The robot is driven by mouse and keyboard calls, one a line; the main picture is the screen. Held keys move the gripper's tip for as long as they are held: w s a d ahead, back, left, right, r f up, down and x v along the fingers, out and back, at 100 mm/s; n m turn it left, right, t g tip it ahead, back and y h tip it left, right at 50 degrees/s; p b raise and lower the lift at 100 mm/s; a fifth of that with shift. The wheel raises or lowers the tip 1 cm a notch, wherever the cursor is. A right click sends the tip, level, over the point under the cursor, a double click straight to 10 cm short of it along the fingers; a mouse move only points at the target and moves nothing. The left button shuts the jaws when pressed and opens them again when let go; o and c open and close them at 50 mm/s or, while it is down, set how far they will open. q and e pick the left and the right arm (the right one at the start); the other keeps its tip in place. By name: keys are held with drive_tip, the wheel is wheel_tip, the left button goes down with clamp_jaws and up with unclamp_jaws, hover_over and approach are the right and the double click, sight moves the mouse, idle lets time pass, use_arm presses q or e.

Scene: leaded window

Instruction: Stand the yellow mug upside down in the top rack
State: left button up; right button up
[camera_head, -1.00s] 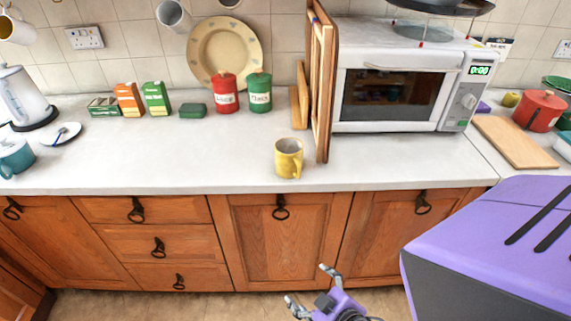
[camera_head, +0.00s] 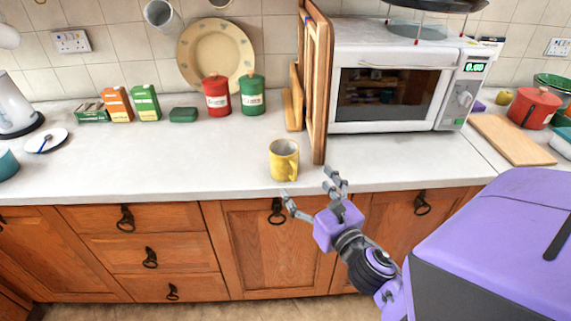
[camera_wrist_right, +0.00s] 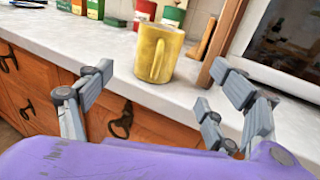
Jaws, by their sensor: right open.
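The yellow mug (camera_head: 283,161) stands upright on the white worktop near its front edge, mouth up, handle toward the front right. In the right wrist view the mug (camera_wrist_right: 158,52) is upright beyond the fingers, its handle facing the camera. My right gripper (camera_head: 309,186) is open and empty, in front of the worktop edge, just below and right of the mug, not touching it. In the wrist view its fingers (camera_wrist_right: 162,88) are spread to either side of the mug's line. My left gripper is not in view. No top rack shows in these frames.
A tall wooden frame (camera_head: 317,90) stands just right of the mug, beside the microwave (camera_head: 392,90). Red (camera_head: 217,97) and green (camera_head: 252,96) canisters stand behind. Closed wooden cupboards (camera_head: 258,240) are below.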

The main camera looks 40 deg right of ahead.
sight(297, 175)
drive_tip(key=w, duration=0.4)
drive_tip(key=shift+w+d+r+p, duration=0.1)
drive_tip(key=shift+w+d+p, duration=0.2)
drive_tip(key=shift+p, duration=0.05)
drive_tip(key=shift+w+d+f+p, duration=0.1)
drive_tip(key=shift+w+f+p, duration=0.1)
drive_tip(key=shift+w, duration=0.75)
drive_tip(key=shift+w+d+f+p, duration=0.1)
drive_tip(key=shift+w+d+f, duration=0.05)
drive_tip(key=shift+w, duration=0.85)
drive_tip(key=shift+w+d+f+p, duration=0.1)
drive_tip(key=shift+w+f, duration=0.1)
drive_tip(key=shift+w, duration=0.75)
drive_tip(key=shift+s, duration=0.1)
drive_tip(key=c, duration=1.6)
drive_tip(key=shift+c, duration=1.2)
drive_tip(key=shift+r, duration=0.15)
